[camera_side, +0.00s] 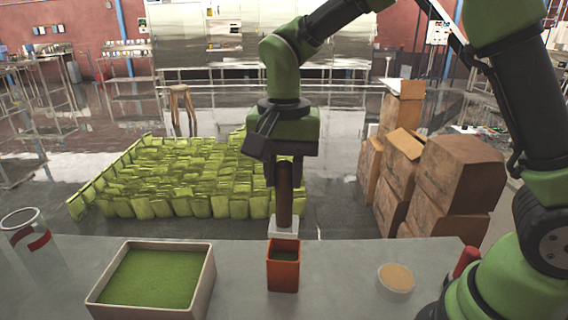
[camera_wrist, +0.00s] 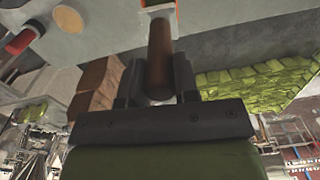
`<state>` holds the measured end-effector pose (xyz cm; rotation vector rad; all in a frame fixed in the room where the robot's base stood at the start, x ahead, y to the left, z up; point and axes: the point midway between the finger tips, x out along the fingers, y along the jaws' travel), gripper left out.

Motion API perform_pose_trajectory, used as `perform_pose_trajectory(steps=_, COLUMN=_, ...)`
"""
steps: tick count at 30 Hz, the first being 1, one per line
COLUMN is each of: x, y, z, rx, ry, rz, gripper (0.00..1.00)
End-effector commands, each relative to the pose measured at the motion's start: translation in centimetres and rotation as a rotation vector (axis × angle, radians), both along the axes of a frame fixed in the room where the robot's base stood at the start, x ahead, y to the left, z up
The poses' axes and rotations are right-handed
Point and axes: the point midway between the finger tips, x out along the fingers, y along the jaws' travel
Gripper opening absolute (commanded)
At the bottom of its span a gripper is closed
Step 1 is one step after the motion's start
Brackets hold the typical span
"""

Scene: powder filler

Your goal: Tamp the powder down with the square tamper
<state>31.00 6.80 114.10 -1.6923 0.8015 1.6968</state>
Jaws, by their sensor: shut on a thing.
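My gripper (camera_side: 284,168) is shut on the brown handle of the square tamper (camera_side: 284,205), which hangs upright with its pale square foot down. The foot is at the top of an orange square container (camera_side: 284,268), at its back edge in the side view; I cannot tell whether it touches the rim. The container's inside looks dark, and the powder level in it is hard to make out. In the wrist view the tamper handle (camera_wrist: 160,60) runs between the two fingers, and its foot covers most of the orange container.
A tray of green powder (camera_side: 150,278) stands left on the grey table (camera_side: 235,275). A clear cup with a red mark (camera_side: 32,240) is far left. A small tan-topped round dish (camera_side: 396,280) and a red cylinder (camera_side: 465,262) are right. Green bags and cardboard boxes (camera_side: 445,185) stand behind.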

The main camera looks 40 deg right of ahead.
Motion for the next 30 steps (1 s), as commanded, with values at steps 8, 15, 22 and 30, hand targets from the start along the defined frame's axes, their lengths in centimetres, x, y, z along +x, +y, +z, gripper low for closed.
perform_pose_trajectory(steps=8, x=0.0, y=0.0, z=-1.8, rx=0.000, ry=0.001, rz=0.000, gripper=0.07)
perform_pose_trajectory(steps=15, x=0.0, y=0.0, z=-3.3, rx=0.001, ry=0.001, rz=-0.001, gripper=0.07)
perform_pose_trajectory(steps=22, x=0.0, y=0.0, z=-4.5, rx=0.000, ry=0.001, rz=-0.001, gripper=0.07)
perform_pose_trajectory(steps=30, x=0.0, y=0.0, z=-5.0, rx=0.001, ry=-0.001, rz=-0.002, gripper=0.07)
